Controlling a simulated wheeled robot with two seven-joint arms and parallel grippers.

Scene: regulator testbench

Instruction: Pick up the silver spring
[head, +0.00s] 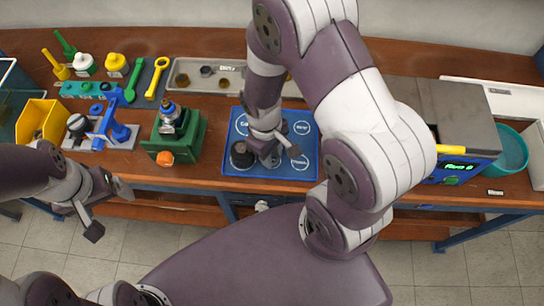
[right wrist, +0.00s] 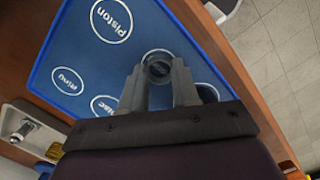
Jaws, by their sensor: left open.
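A small silver cylindrical piece (right wrist: 22,131) lies in the pale tray at the left edge of the right wrist view. It may be the silver spring, but it is too small to tell. No spring can be made out clearly in the head view. My right gripper (head: 278,150) is over the blue mat, open and pointing down. In the right wrist view its fingertips (right wrist: 159,80) stand apart on either side of a dark round part (right wrist: 158,67) on the mat. My left gripper (head: 108,210) is open and empty in front of the table at the left.
The blue mat (head: 228,165) has labelled circles. The grey parts tray (head: 240,86) behind it is partly hidden by my right arm. A green vise (head: 190,140) stands left of the mat. A yellow bin (head: 40,118) and tools are further left. A machine (head: 455,110) stands right.

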